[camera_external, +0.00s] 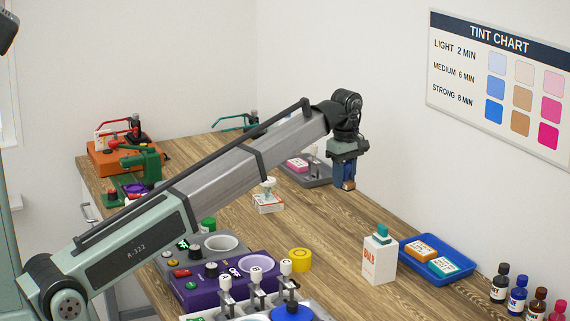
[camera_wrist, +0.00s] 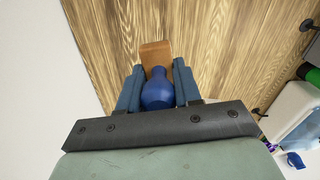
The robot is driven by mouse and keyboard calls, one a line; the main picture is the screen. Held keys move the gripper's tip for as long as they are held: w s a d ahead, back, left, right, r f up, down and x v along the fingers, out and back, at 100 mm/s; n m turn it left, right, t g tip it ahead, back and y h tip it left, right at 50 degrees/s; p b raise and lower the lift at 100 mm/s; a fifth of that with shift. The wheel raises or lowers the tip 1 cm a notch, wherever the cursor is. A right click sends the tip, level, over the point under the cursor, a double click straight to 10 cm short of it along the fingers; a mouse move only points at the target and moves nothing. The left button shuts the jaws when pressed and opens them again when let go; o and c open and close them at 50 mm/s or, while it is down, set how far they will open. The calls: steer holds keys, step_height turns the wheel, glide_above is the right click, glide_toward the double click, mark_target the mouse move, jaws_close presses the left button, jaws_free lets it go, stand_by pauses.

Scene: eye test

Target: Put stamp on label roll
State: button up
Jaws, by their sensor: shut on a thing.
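A yellow ring-shaped roll, which looks like the label roll (camera_external: 300,260), lies on the table in front of my gripper, beside the purple device. Nothing is seen on top of it.
Small bottles (camera_external: 517,296) stand at the right. A purple device (camera_external: 222,280) is left of the roll. A grey tray (camera_external: 310,178) lies behind.

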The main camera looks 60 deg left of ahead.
mark_target(299, 252)
steer(key=s+d+r+m, duration=0.1)
steer(key=s+d+r, duration=0.2)
steer(key=s+d, duration=0.3)
steer(key=d, duration=0.3)
steer(key=shift+s+d+r, duration=0.2)
steer(key=shift+s+r, duration=0.05)
steer(key=shift+s, duration=0.15)
steer(key=shift+m, duration=0.3)
steer(key=s+d, duration=0.1)
steer(key=s, duration=0.1)
steer(key=s+d, duration=0.1)
steer(key=s, duration=0.1)
steer(key=s+d, duration=0.1)
steer(key=s, duration=0.1)
steer(key=shift+s+r, duration=0.1)
steer(key=shift+r, duration=0.1)
steer(key=s+d+f, duration=0.1)
steer(key=s, duration=0.6)
steer(key=shift+f, duration=0.15)
steer(key=shift+s+f, duration=0.45)
steer(key=shift+w+f, duration=0.1)
steer(key=shift+f, duration=4.45)
steer(key=shift+f, duration=0.15)
steer(key=o, duration=1)
